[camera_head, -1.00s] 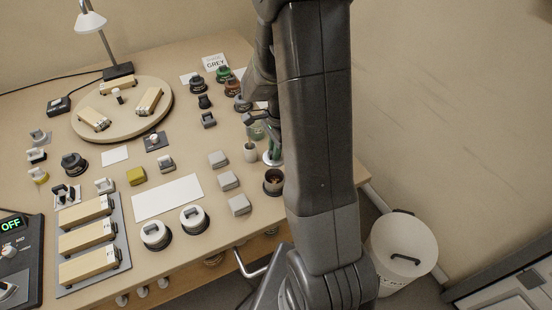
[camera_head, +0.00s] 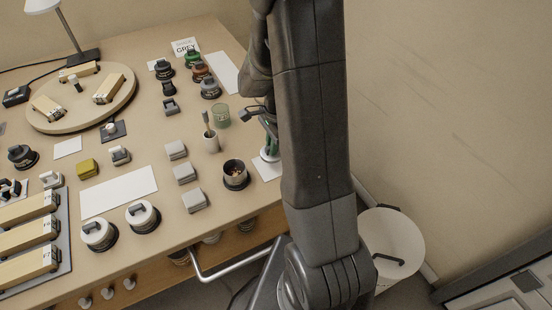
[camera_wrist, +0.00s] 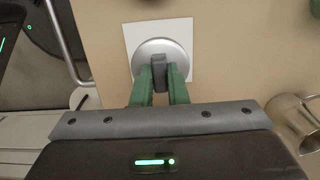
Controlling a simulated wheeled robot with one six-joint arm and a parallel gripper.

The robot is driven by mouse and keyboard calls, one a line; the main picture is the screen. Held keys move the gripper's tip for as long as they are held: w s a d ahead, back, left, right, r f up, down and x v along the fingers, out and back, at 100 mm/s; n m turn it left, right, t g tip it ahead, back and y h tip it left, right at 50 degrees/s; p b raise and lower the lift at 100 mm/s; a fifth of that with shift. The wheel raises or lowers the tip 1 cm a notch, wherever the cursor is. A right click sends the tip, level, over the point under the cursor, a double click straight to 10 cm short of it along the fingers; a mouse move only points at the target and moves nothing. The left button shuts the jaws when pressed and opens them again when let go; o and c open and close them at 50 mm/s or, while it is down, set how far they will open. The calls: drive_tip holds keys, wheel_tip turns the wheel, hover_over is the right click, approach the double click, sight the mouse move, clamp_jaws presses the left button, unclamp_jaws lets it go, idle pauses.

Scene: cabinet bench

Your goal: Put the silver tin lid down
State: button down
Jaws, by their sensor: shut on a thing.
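The silver tin lid (camera_wrist: 145,50) is a round, shiny disc with a dark grey grip block (camera_wrist: 158,72) on top. My gripper (camera_wrist: 157,80) has green fingers, which are shut on that block in the wrist view. A white square card (camera_wrist: 183,32) lies beneath the lid on the bench. In the head view my gripper (camera_head: 269,128) is partly hidden behind my arm, above the card (camera_head: 265,170) at the bench's right side.
A shiny metal vessel (camera_wrist: 298,120) is near the right in the wrist view. A bar handle (camera_head: 235,267) juts from the bench front.

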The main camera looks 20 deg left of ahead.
sight(273, 164)
drive_tip(key=shift+f, duration=2.65)
drive_tip(key=shift+f+b, duration=0.2)
drive_tip(key=shift+b, duration=0.1)
drive_tip(key=c, duration=1.4)
unclamp_jaws()
drive_tip(key=shift+c, duration=0.2)
drive_tip(key=r, duration=0.8)
drive_tip(key=w+d+r+p, duration=0.1)
drive_tip(key=r, duration=0.3)
drive_tip(key=shift+r, duration=0.15)
